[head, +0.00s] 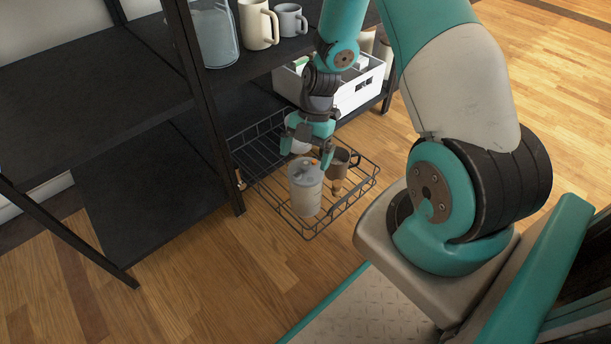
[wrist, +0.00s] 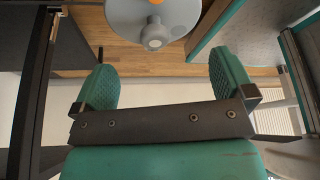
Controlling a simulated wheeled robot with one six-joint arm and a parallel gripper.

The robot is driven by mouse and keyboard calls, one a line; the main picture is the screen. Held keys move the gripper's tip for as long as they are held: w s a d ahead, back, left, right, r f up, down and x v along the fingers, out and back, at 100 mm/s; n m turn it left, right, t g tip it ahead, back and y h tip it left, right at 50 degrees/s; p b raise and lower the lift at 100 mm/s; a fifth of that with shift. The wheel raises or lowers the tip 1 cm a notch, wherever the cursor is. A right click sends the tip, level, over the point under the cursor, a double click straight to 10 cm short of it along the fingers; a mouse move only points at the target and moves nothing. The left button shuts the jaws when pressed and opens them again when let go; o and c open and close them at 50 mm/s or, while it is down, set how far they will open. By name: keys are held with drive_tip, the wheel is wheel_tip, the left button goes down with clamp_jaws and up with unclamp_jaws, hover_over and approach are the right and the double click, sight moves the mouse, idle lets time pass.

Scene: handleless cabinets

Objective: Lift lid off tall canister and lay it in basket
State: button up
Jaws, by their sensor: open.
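A pale canister (head: 306,194) stands upright within the outline of the wire basket (head: 262,184). Its grey lid (head: 303,170) sits on top, with a small orange spot near its far edge. In the wrist view the round grey lid (wrist: 186,14) and its knob (wrist: 153,35) show at the top of the picture, beyond the fingertips. My gripper (head: 307,150) is open and points down just above and behind the lid. Its two fingers (wrist: 162,74) are spread wide with nothing between them. The knob is partly hard to make out in the head view.
A dark shelf post (head: 205,110) rises left of the basket. A white bin (head: 358,92) and mugs (head: 257,25) are on the shelves behind.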

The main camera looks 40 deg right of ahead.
sight(300, 174)
drive_tip(key=b+x, duration=0.3)
drive_tip(key=x, duration=0.2)
drive_tip(key=shift+a+f+b, duration=0.15)
drive_tip(key=shift+a+b, duration=0.05)
drive_tip(key=shift+b, duration=0.2)
drive_tip(key=c, duration=0.5)
drive_tip(key=shift+c, duration=0.2)
